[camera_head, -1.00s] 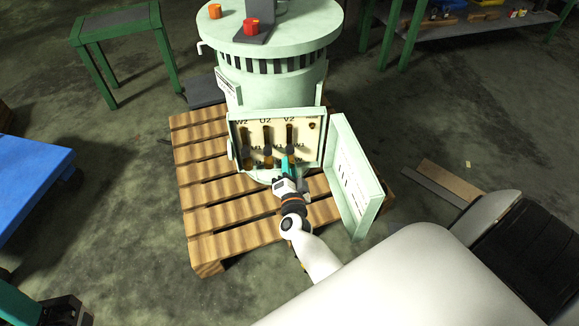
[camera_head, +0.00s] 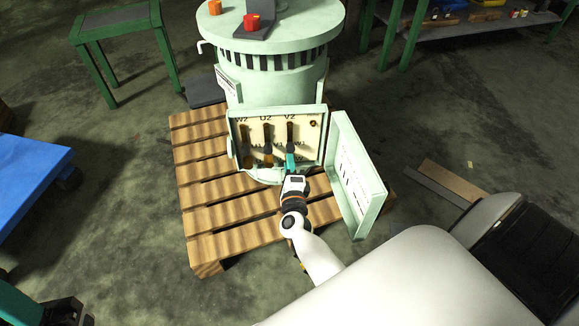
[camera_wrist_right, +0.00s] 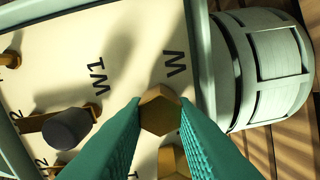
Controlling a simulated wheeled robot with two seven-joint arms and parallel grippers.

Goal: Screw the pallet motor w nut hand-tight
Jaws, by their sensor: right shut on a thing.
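The pale green motor (camera_head: 272,80) stands upright on the pallet. Its terminal box (camera_head: 232,140) is open, with terminals labelled W2, U2 and V2 along the top. My right gripper (camera_head: 291,160) reaches into the lower right of the box. In the right wrist view its teal fingers (camera_wrist_right: 160,118) are shut on the brass hex w nut (camera_wrist_right: 160,108), just below the letter W on the cream panel (camera_wrist_right: 125,30). The nut hides whatever is behind it, so I cannot tell how far it is threaded. My left gripper is not in clear view.
The box door (camera_head: 357,175) hangs open to the right of my right gripper. In the wrist view a dark-capped terminal (camera_wrist_right: 67,128) and another brass part (camera_wrist_right: 172,162) are close by. The wooden pallet (camera_head: 215,220) has bare slats in front. A blue cart (camera_head: 30,165) stands left.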

